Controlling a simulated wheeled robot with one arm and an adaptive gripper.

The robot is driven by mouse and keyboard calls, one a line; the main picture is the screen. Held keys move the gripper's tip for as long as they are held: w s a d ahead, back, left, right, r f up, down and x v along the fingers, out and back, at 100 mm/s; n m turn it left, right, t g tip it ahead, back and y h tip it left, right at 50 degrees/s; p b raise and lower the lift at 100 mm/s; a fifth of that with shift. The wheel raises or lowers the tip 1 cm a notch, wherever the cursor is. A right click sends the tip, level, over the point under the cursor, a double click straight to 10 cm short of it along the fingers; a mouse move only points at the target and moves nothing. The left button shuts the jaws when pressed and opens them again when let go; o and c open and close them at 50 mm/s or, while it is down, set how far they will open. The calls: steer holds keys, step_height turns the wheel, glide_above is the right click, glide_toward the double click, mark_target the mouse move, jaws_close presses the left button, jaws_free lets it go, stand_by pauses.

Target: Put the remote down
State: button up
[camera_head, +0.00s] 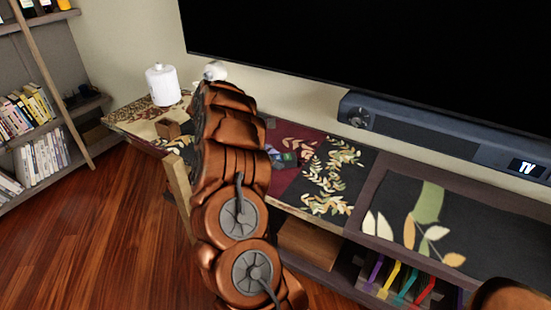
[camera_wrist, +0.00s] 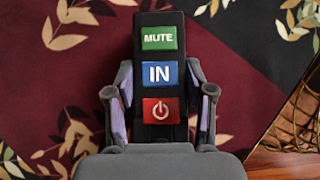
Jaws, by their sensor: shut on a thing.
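The remote (camera_wrist: 160,54) is a black bar with green MUTE, blue IN and red power buttons in the wrist view. My gripper (camera_wrist: 159,80) is shut on it, with one finger along each long side. Behind it is the dark red and black leaf-patterned top of the low cabinet (camera_head: 333,181). In the head view my arm hides most of the gripper, and only a small part of gripper and remote shows past its right side over that top. I cannot tell whether the remote touches the surface.
A soundbar (camera_head: 430,130) is under the large TV (camera_head: 390,50). A white jar-like object (camera_head: 162,85) stands at the cabinet's left end, near a small wooden block (camera_head: 168,128). Colourful upright items (camera_head: 405,283) fill a lower compartment. The patterned top right of my arm looks clear.

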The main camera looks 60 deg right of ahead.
steer(key=shift+f, duration=0.1)
steer(key=o, duration=1.3)
